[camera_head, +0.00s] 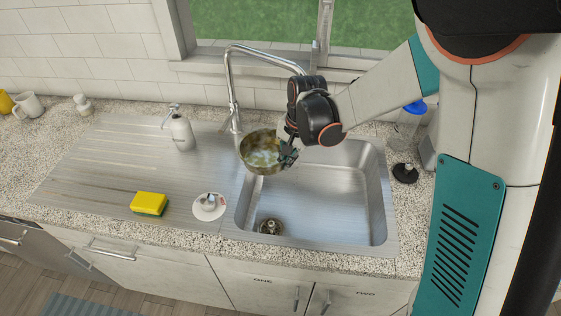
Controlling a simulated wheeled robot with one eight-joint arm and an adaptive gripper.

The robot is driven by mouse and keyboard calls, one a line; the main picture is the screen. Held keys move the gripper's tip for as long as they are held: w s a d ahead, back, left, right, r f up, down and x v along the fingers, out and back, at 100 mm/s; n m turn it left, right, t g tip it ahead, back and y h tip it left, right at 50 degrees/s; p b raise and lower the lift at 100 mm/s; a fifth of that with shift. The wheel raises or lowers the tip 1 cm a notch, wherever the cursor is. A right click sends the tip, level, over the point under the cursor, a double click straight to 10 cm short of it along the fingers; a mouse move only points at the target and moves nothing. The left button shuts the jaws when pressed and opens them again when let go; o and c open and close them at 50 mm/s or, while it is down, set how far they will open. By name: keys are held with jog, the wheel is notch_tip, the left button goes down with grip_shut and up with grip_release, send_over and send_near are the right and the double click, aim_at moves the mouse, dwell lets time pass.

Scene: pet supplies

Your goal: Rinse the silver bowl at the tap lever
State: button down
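The silver bowl (251,161) is over the left part of the sink (330,180), tilted so its inside faces the camera. Its inside looks brownish with pale patches. My gripper (287,155) is at the bowl's right rim and looks shut on it. The fingers partly cover that rim. The tap (232,85) rises behind the bowl, and its spout arches right behind my gripper, which hides the spout's end. The tap lever cannot be made out clearly near the tap's base. No running water can be made out.
On the drainboard (100,165) are a soap dispenser (181,131), a yellow-green sponge (149,204) and a white round dish (208,207). The drain (270,227) is at the sink's front left. A black stopper (404,173) and a blue-topped bottle (408,122) stand right.

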jog(key=shift+w+d+f+b, duration=0.2)
jog(key=shift+w+d, duration=0.4)
jog(key=shift+d, duration=0.2)
jog(key=shift+w+d+f+b, duration=0.2)
jog(key=shift+w+d, duration=0.35)
jog(key=shift+d, duration=0.2)
jog(key=shift+w+d+f+b, duration=0.2)
jog(key=shift+w+d, duration=0.4)
jog(key=shift+d, duration=0.2)
jog(key=shift+s+d, duration=0.15)
jog(key=shift+s, duration=0.05)
jog(key=shift+s+d, duration=0.2)
jog(key=shift+s, duration=0.1)
jog(key=shift+w+a, duration=0.1)
jog(key=shift+w, duration=0.1)
jog(key=shift+w+a, duration=0.25)
jog(key=shift+w, duration=0.05)
jog(key=shift+s+d, duration=0.1)
jog(key=shift+s, duration=0.05)
jog(key=shift+s+d, duration=0.25)
jog(key=shift+s, duration=0.1)
